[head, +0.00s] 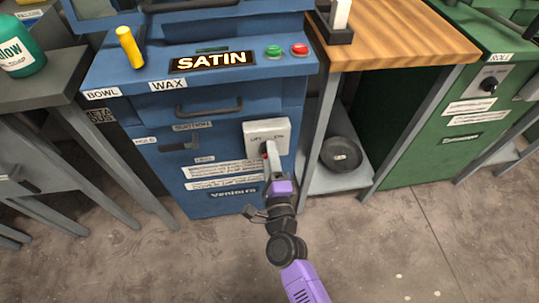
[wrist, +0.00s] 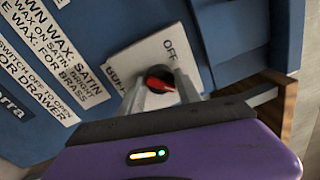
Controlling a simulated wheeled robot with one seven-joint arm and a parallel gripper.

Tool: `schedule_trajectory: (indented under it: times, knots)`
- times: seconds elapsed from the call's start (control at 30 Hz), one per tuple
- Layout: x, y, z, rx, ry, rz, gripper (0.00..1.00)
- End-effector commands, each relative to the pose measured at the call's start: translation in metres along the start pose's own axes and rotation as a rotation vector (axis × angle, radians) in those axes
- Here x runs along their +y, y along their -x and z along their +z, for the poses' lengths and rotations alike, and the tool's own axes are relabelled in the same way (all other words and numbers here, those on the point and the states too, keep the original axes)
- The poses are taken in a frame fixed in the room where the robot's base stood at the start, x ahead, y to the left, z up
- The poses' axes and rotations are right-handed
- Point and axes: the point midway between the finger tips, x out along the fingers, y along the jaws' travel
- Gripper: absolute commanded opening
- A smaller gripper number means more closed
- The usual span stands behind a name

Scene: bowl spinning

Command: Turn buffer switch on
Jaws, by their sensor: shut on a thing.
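The buffer switch is a black and red rotary knob on a pale plate (head: 281,126) on the front of the blue machine. In the head view, the plate has OFF at the left and ON at the right. In the wrist view the knob (wrist: 160,78) sits between my fingers, on the plate (wrist: 142,57) marked OFF. My gripper (head: 268,153) reaches up to the plate and is shut on the knob. It also shows in the wrist view (wrist: 160,92). Fingers partly hide the knob in the head view, and its exact setting is unclear.
The blue machine (head: 225,105) has a lit SATIN sign (head: 212,62), green and red buttons and a drawer handle (head: 208,107). A wooden-topped bench (head: 400,35) with a black bowl (head: 341,154) on its shelf stands to the right. The floor in front is clear.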

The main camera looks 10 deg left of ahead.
Motion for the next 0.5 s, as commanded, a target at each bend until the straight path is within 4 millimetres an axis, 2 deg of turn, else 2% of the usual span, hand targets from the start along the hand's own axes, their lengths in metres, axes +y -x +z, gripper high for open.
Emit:
schedule_trajectory:
  times: [0.2, 0.23, 0.3, 0.33, 0.5]
  knots:
    - [0.0031, 0.0010, -0.0011, 0.001, -0.003, 0.006, 0.00]
    - [0.0031, 0.0010, -0.0011, 0.001, -0.003, 0.006, 0.44]
    - [0.0028, 0.0009, -0.0010, 0.001, -0.003, 0.005, 0.57]
    - [0.0026, 0.0008, -0.0008, 0.001, -0.003, 0.005, 0.60]
    - [0.0015, 0.0005, -0.0003, 0.000, -0.001, 0.003, 0.60]
